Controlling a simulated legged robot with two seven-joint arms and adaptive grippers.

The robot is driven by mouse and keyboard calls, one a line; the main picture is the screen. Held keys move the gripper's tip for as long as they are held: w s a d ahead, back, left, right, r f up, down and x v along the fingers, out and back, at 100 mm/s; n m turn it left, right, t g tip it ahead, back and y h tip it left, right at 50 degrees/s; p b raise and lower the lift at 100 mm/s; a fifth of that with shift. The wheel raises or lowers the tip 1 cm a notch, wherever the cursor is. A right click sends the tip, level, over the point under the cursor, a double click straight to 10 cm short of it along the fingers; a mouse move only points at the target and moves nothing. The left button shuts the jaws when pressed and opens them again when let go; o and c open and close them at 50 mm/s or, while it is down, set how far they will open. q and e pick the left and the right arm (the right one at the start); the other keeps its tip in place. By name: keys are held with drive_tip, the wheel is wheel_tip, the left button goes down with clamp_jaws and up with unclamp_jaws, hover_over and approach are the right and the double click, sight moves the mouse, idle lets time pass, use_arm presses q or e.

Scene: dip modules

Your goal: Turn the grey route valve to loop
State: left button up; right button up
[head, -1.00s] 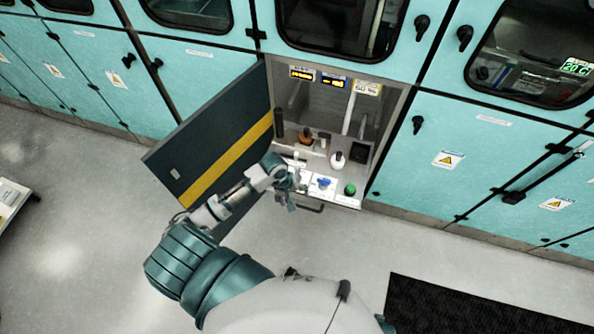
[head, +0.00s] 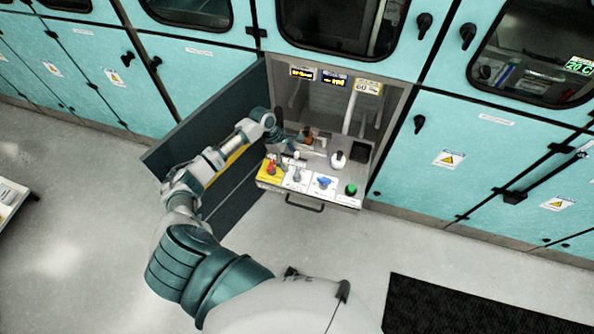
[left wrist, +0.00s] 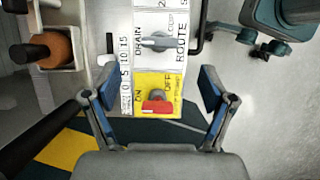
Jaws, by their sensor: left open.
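The grey route valve (head: 297,176) is a small grey knob on a white panel on the cabinet's pulled-out ledge. In the left wrist view the grey knob (left wrist: 158,42) sits on the label reading ROUTE, with DRAIN and LOOP on it. Its bar lies roughly crosswise there; I cannot tell which end is the pointer. My left gripper (head: 287,142) is open and empty, above and behind the ledge's left part, apart from the valve. In the left wrist view its spread fingers (left wrist: 153,92) frame the yellow ON/OFF panel. My right gripper is not in view.
Beside the valve are a red knob (head: 271,169) on a yellow panel, a blue knob (head: 323,182) and a green button (head: 351,189). The open cabinet door (head: 168,152) is at the left.

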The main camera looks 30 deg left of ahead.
sight(297, 171)
use_arm(q)
drive_tip(key=x, duration=0.5)
drive_tip(key=b+x, duration=0.1)
drive_tip(key=x, duration=0.1)
drive_tip(key=shift+a+f, duration=0.15)
drive_tip(key=shift+f, duration=0.3)
drive_tip(key=shift+w+d+f, duration=0.1)
drive_tip(key=shift+d+f, duration=0.1)
drive_tip(key=shift+d, duration=0.2)
